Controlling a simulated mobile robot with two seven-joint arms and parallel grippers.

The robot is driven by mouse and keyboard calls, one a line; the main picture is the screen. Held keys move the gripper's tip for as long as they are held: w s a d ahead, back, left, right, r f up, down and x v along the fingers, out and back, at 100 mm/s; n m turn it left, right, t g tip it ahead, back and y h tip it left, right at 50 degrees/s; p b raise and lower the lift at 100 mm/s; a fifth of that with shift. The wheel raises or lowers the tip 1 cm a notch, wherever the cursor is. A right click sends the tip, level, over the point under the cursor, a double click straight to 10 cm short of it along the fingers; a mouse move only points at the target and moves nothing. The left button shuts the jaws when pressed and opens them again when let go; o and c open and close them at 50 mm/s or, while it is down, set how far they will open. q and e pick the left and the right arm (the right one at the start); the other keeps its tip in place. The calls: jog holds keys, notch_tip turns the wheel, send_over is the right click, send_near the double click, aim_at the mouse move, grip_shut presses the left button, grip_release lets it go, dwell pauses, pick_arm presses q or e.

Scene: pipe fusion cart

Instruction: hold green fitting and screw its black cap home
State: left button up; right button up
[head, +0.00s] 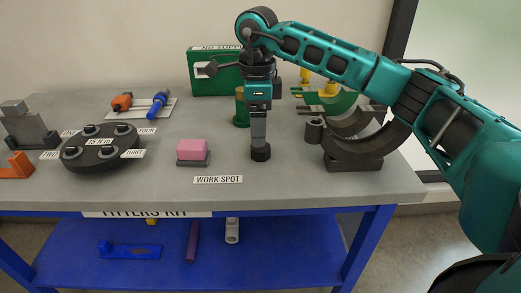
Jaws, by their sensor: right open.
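A green upright cylinder, which looks like the green fitting (240,112), stands on the cart top behind my right arm's wrist, partly hidden by it. My right gripper (259,141) points straight down over the middle of the cart. Its fingers are open, seen edge-on, just above a short black round piece (261,154) that looks like the black cap. The fingertips overlap the piece's top in this view, and I cannot tell whether they touch it. My left gripper is not in view.
A pink block (192,151) on a dark base sits left of the gripper. A round black disc (100,153) with labelled posts is further left. A black curved cradle (354,160) and short grey tube (314,130) stand right. A green box (215,82) is behind. The WORK SPOT label (218,180) lies in front.

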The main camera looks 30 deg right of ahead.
aim_at(261, 151)
jog(key=f, duration=0.5)
jog(key=shift+s+d+f+b, duration=0.15)
jog(key=shift+s+d+b, duration=0.1)
jog(key=shift+b, duration=0.15)
jog(key=c, duration=1)
